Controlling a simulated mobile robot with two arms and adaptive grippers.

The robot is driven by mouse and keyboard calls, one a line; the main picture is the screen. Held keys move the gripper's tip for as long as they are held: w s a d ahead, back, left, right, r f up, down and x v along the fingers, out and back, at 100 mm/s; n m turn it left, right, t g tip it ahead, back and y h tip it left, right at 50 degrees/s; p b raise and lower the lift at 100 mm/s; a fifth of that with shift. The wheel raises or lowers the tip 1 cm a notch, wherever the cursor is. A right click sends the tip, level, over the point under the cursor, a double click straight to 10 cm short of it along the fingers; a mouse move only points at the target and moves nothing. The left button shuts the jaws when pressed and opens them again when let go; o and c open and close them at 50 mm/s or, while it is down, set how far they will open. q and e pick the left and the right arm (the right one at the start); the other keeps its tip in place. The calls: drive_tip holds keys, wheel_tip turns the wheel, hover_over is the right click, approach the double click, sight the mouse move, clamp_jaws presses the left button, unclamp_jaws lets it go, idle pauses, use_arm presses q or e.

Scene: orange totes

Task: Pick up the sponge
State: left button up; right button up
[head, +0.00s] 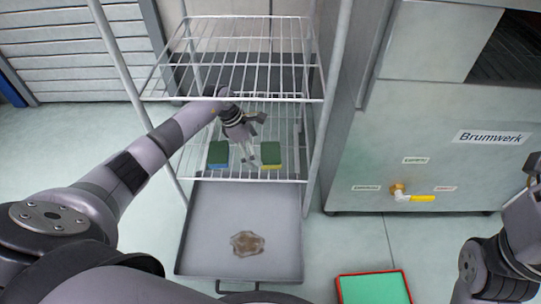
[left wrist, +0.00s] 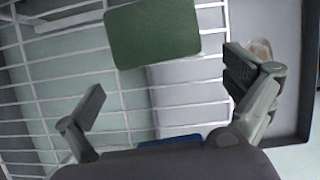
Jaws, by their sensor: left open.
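A green-topped sponge with a yellow lower layer (head: 270,155) lies on the lower wire shelf of the rack. A second green-topped sponge with a blue lower layer (head: 218,155) lies to its left on the same shelf. My left gripper (head: 248,156) is open and empty, above the shelf between the two sponges. In the left wrist view a green sponge top (left wrist: 152,32) shows beyond the open fingers (left wrist: 165,95), apart from them. A blue strip (left wrist: 170,141) shows at the bottom, mostly hidden by the gripper. My right arm enters at the right edge; its gripper is out of frame.
The wire rack's upper shelf (head: 235,52) and posts surround my left arm. A red-rimmed green container (head: 373,288) is at the bottom. A large grey machine (head: 440,120) stands right.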

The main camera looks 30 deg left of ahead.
sight(272, 152)
use_arm(q)
drive_tip(key=w+d, duration=0.1)
drive_tip(key=d+f+b, duration=0.1)
drive_tip(key=d, duration=0.1)
drive_tip(key=w+d+b, duration=0.1)
drive_tip(key=shift+w+d+f, duration=0.15)
drive_tip(key=shift+w+d, duration=0.1)
drive_tip(key=shift+w, duration=0.05)
drive_tip(key=shift+c, duration=0.4)
drive_tip(key=c, duration=0.7)
